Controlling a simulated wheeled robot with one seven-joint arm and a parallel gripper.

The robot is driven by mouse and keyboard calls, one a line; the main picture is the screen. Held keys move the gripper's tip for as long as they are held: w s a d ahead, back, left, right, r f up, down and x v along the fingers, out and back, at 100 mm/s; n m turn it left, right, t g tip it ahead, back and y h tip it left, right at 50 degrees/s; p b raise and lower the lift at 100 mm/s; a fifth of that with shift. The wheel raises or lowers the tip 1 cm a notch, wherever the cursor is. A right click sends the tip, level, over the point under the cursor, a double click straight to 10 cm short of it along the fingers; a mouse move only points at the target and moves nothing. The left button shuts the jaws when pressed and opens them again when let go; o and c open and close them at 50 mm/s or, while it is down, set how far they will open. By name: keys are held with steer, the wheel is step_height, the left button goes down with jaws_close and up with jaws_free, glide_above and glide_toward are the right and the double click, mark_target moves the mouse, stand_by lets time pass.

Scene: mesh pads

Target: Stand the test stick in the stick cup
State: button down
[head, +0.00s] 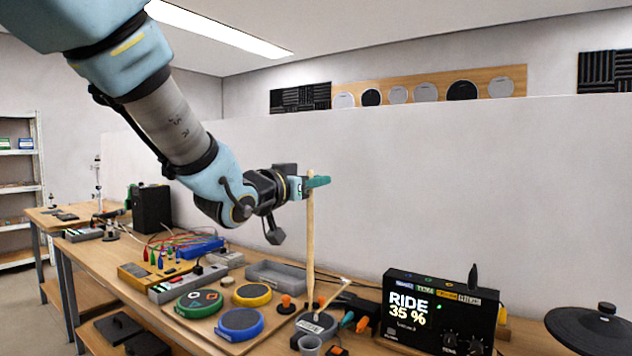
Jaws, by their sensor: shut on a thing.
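The test stick (310,240) is a long pale wooden drumstick, held upright. My gripper (312,184) is shut on it near its top end. Its lower end comes down in the picture at the back edge of a dark round piece with a label (317,322); I cannot tell whether it touches. A small grey open cup (309,345), which looks like the stick cup, stands in front of that piece at the bottom of the view. The stick's lower end appears behind the cup, not in it.
Left are a board with green (201,303), yellow (252,295) and blue (240,323) pads and a grey tray (276,274). A black module (440,310) reading "RIDE 35 %" stands right. The bench is crowded.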

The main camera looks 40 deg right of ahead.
step_height(320, 180, down, 16)
steer(key=b, duration=1.5)
steer(key=shift+a+b, duration=0.1)
steer(key=shift+b, duration=0.2)
steer(key=c, duration=0.8)
jaws_free()
steer(key=b, duration=0.1)
glide_toward(308, 260)
steer(key=shift+x, duration=0.9)
